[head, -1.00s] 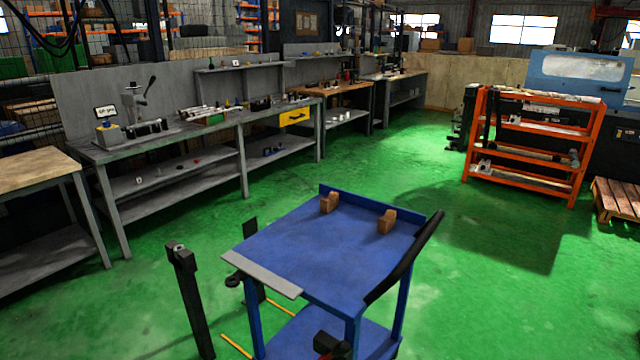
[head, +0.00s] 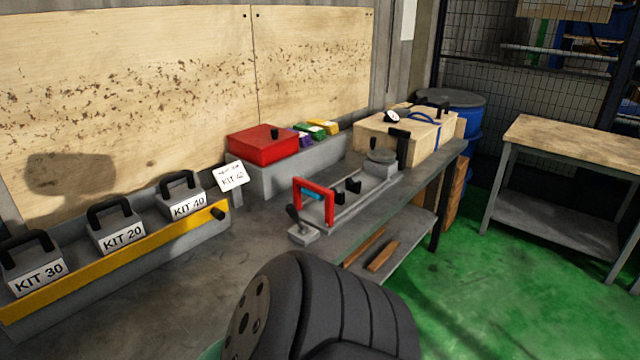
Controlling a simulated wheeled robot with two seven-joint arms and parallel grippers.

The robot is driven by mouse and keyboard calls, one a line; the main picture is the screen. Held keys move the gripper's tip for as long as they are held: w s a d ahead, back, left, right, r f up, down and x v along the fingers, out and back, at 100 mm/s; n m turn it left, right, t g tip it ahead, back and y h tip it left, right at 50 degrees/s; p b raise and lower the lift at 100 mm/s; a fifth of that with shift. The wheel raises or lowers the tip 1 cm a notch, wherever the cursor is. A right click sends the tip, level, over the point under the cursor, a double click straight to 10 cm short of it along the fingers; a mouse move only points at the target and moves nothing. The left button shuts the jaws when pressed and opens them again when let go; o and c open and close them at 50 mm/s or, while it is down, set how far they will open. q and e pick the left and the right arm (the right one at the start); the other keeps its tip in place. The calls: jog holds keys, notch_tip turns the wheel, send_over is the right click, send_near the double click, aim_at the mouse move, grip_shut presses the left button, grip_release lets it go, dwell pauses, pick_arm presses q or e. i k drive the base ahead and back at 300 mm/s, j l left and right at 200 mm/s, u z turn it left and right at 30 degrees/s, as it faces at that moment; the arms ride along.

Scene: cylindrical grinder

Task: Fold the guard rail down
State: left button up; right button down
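The guard rail (head: 125,259) is a yellow bar along the front of a grey rack at the left of the bench in the head view. It stands upright on edge, in front of the lower parts of the kit boxes. A black knob (head: 220,212) sits at its right end. Behind it stand grey boxes with black handles, marked KIT 30 (head: 35,270), KIT 20 (head: 117,230) and KIT 40 (head: 183,200). Neither gripper is in view; nothing is seen touching the rail. A black ribbed part of my own arm fills the bottom middle.
A wooden case (head: 405,136) stands farther back. The bench top (head: 200,285) before the rail is clear. Green floor lies right.

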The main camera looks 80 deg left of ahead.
aim_at(10, 313)
jog(key=u, duration=3.85)
jog(key=i+l, duration=0.1)
jog(key=l, duration=0.95)
jog(key=i+l, duration=0.15)
jog(key=l, duration=0.35)
